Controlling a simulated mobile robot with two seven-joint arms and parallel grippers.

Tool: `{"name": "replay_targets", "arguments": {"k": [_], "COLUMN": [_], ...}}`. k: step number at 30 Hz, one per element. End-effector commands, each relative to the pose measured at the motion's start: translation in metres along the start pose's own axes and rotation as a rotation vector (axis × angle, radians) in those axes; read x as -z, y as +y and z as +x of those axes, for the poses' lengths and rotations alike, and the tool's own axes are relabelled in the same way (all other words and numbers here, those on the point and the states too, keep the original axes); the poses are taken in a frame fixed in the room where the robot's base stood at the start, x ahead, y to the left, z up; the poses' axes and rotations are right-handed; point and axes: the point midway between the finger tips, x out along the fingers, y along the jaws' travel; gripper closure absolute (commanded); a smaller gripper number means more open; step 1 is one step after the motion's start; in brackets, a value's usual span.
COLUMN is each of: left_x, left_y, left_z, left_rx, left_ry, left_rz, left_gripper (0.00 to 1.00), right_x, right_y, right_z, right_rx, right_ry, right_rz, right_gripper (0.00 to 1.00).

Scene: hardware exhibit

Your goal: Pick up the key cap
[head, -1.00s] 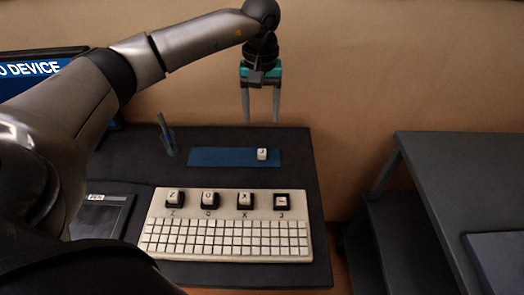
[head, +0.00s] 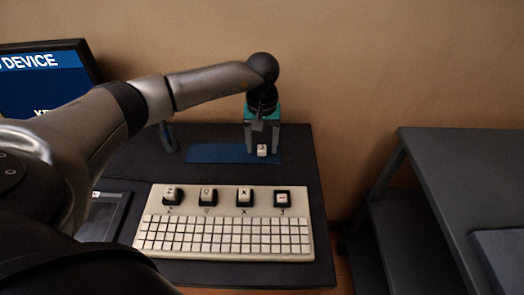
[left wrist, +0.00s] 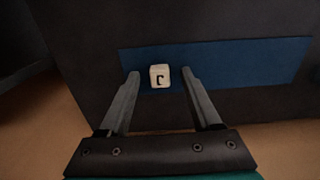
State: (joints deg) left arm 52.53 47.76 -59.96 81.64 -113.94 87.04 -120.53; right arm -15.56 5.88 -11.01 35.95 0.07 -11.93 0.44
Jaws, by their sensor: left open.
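The loose white key cap (head: 262,150) sits on the blue strip (head: 215,154) near its right end. In the left wrist view the key cap (left wrist: 160,76) shows a dark letter, like a J seen upside down. My left gripper (head: 262,148) is open and points down at the key cap. In the left wrist view the fingers (left wrist: 161,74) stand on either side of the cap, with a gap on both sides. My right gripper is not in view.
A white keyboard (head: 228,221) with several large caps along its top lies in front of the strip on the dark table (head: 300,185). A screen (head: 45,85) stands at left. A grey desk (head: 450,165) is at right, past a gap.

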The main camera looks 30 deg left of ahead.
Motion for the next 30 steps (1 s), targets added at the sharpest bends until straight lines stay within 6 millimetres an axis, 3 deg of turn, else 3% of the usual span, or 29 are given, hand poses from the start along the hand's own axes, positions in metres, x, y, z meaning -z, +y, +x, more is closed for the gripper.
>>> {"name": "replay_targets", "arguments": {"k": [4,21,30], "left_x": [0.0002,0.0003,0.0003], "left_y": [0.0001,-0.0001,-0.0001], "left_z": [-0.001,-0.0013,-0.0013], "left_rx": [0.0,0.0,0.0], "left_ry": [0.001,0.001,0.001], "left_rz": [0.0,0.0,0.0], "left_gripper": [0.36,1.0,1.0], "right_x": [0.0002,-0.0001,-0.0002], "right_y": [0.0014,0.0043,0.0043], "right_z": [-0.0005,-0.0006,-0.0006], "right_rx": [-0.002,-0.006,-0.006], "right_ry": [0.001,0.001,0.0], "right_rz": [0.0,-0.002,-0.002], "right_gripper": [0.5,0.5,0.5]}}
